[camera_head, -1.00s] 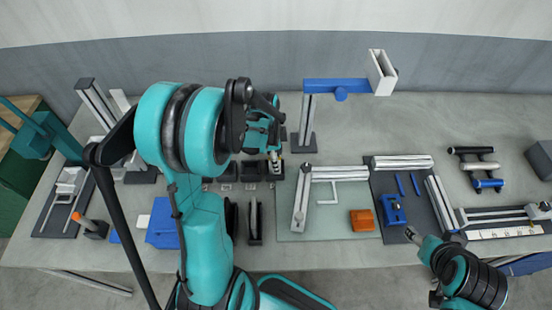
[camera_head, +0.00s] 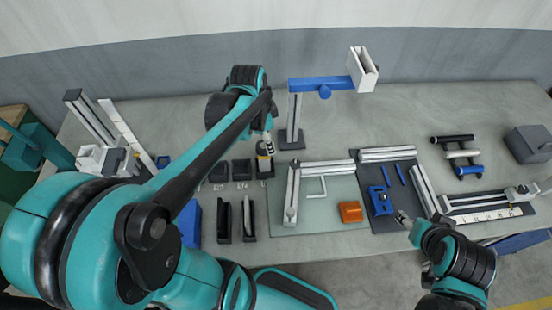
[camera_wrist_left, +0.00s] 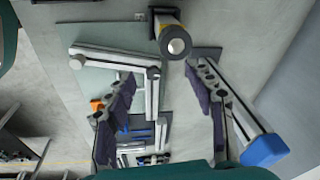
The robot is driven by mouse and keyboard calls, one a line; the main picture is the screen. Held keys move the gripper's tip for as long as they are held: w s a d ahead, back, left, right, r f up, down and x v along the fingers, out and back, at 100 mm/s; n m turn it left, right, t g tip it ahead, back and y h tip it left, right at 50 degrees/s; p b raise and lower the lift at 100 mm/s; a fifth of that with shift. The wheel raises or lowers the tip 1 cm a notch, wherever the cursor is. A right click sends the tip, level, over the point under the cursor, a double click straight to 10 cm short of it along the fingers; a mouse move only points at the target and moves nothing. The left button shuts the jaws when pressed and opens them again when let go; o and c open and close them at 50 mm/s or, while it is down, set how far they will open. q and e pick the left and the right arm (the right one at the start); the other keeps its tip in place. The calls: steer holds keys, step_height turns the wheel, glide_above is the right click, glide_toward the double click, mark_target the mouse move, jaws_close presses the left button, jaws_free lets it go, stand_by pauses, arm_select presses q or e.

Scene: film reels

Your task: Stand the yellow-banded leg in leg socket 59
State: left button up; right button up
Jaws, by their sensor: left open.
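The yellow-banded leg (camera_head: 265,148) stands upright at a dark block at the right end of a row of dark sockets. In the left wrist view the leg (camera_wrist_left: 174,42) shows its round grey end and a yellow band behind it. My left gripper (camera_wrist_left: 160,78) is open, with the leg beyond its fingertips and nothing between the fingers. In the head view its fingers are mostly hidden behind my arm. Dark sockets (camera_head: 218,172) and (camera_head: 241,169) stand left of the leg; I cannot read their labels. My right gripper (camera_head: 403,218) is at the table's front edge, its jaws unclear.
A post with a blue arm (camera_head: 318,84) and white box stands behind the leg. A green mat (camera_head: 330,215) with silver rails and an orange block (camera_head: 350,211) lies to the right. Black trays (camera_head: 223,220) and a blue box (camera_head: 189,224) are in front.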

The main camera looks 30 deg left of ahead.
arm_select(q)
steer(key=s+d+r+n+t, duration=0.2)
steer(key=s+d+n+t, duration=0.3)
steer(key=s+d+n, duration=0.3)
steer(key=shift+s+d+r+n, duration=0.15)
steer(key=shift+d+r+n, duration=0.05)
steer(key=shift+r+n, duration=0.2)
step_height(320, 180, down, 8)
steer(key=b, duration=0.8)
steer(key=shift+f, duration=0.1)
